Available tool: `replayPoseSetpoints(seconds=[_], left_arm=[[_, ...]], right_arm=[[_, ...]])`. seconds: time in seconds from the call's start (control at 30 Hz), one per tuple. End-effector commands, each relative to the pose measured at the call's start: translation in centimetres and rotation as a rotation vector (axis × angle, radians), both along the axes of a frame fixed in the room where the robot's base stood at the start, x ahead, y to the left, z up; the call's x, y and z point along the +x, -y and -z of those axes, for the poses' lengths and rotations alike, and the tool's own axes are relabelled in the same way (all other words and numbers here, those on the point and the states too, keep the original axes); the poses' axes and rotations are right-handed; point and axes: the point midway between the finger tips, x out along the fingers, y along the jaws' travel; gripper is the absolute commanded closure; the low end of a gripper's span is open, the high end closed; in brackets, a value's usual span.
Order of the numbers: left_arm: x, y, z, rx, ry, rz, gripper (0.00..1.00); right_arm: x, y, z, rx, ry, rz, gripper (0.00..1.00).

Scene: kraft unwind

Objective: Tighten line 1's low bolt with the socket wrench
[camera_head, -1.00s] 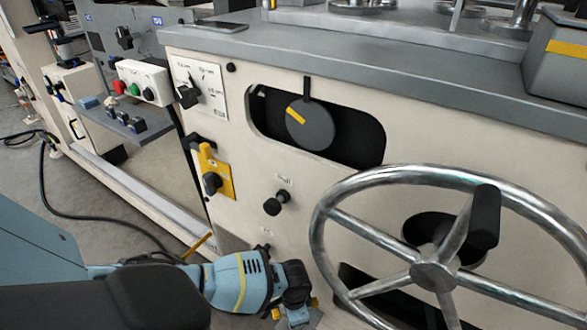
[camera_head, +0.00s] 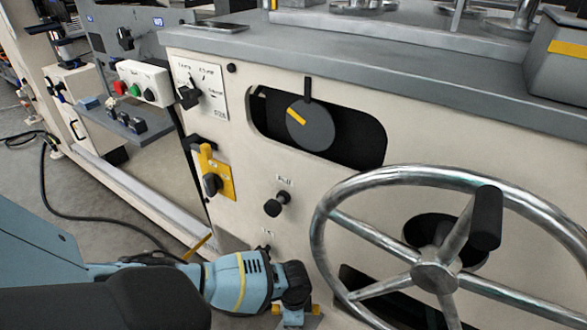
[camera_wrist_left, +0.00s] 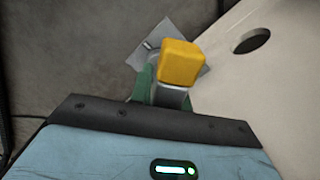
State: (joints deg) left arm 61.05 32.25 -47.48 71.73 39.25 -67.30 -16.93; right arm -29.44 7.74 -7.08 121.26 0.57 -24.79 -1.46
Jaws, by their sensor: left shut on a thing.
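My left gripper (camera_head: 296,316) is low at the bottom edge of the head view, in front of the cream machine panel and left of the handwheel. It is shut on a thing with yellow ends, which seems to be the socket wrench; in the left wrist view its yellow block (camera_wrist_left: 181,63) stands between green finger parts. The rest of it is hidden by the gripper and the picture edge. A grey metal plate (camera_wrist_left: 190,38) lies behind the yellow block. I cannot make out the low bolt, or whether the wrench touches it. My right gripper is not in view.
The steel handwheel (camera_head: 436,276) stands close to the right of my left gripper. A black knob (camera_head: 273,207) juts from the panel above it. A yellow plate with a black handle (camera_head: 215,180) is further left. A round hole (camera_wrist_left: 251,41) shows in the cream panel.

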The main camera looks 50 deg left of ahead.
Motion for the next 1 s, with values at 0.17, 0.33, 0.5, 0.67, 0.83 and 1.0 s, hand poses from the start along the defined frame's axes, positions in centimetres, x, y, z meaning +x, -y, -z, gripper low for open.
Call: replayPoseSetpoints(seconds=[0.17, 0.33, 0.5, 0.67, 0.83, 1.0], left_arm=[[0.16, -0.04, 0.03, 0.001, 0.002, 0.134, 1.0], [0.17, -0.03, 0.02, 0.0, 0.001, 0.193, 1.0], [0.16, -0.02, 0.01, 0.0, 0.001, 0.193, 1.0], [0.18, -0.06, 0.11, 0.0, 0.001, 0.293, 1.0], [0.18, -0.05, 0.15, -0.001, 0.001, 0.389, 1.0], [0.19, -0.05, 0.11, -0.001, 0.001, 0.392, 1.0]], right_arm=[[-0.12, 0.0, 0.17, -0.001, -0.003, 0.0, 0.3], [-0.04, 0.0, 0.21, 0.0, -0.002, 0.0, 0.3], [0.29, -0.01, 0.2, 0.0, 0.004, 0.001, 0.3], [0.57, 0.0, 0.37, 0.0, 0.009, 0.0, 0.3], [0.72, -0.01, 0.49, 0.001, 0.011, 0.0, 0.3], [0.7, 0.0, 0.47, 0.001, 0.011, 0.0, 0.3]])
